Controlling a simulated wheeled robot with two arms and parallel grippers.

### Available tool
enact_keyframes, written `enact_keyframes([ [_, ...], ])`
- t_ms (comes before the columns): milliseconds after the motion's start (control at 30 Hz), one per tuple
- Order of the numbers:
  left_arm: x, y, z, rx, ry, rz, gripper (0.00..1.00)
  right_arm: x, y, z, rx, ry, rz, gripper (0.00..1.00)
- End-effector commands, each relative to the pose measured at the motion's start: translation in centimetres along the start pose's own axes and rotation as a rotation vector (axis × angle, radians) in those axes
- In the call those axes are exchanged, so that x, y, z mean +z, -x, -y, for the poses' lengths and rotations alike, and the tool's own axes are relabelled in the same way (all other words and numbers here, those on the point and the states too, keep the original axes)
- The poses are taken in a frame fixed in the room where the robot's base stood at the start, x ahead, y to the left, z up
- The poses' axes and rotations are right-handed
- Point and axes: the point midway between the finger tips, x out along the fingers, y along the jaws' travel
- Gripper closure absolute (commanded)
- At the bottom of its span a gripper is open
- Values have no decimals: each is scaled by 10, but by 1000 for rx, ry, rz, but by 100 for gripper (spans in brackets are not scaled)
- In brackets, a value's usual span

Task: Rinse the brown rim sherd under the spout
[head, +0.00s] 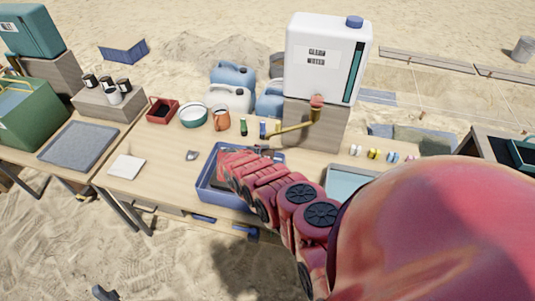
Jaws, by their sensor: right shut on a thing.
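The brass spout (292,128) slants down to the left from the white water tank (325,60). My right arm reaches in from the lower right over the blue basin (207,178). My right gripper (262,149) is just below the spout's lower end, over the basin's far edge. It is shut on a small piece, taken as the brown rim sherd, which is too small and too covered to make out clearly. No other brown sherd shows on the table. I cannot see whether water runs.
A white bowl (193,116), an orange-brown jug (221,120) and a small green bottle (243,127) stand behind the basin. A small grey item (192,155) lies left of it. A grey tray (350,181) is at right. The table's front left is mostly clear.

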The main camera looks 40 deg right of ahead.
Motion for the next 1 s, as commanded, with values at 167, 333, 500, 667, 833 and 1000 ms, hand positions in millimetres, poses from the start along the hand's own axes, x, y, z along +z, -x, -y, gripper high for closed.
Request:
enact_keyframes([
  [167, 0, -2, 0, 0, 0, 0, 50, 0, 2, 0, 0, 0, 0, 75],
  [333, -3, -18, 1, 0, 0, 0, 50, -1, 16, 8, -1, 3, -1, 75],
  [500, -5, -31, 2, 0, 0, 0, 50, -2, 29, 21, 0, 1, 0, 75],
  [667, -7, -42, 2, 0, 0, 0, 50, -3, 43, 32, -1, 1, -1, 75],
  [833, -8, -49, 2, 0, 0, 0, 50, -5, 56, 44, 0, 1, -1, 75],
  [1000, -9, -55, 3, 0, 0, 0, 50, -6, 70, 57, 0, 0, 0, 75],
])
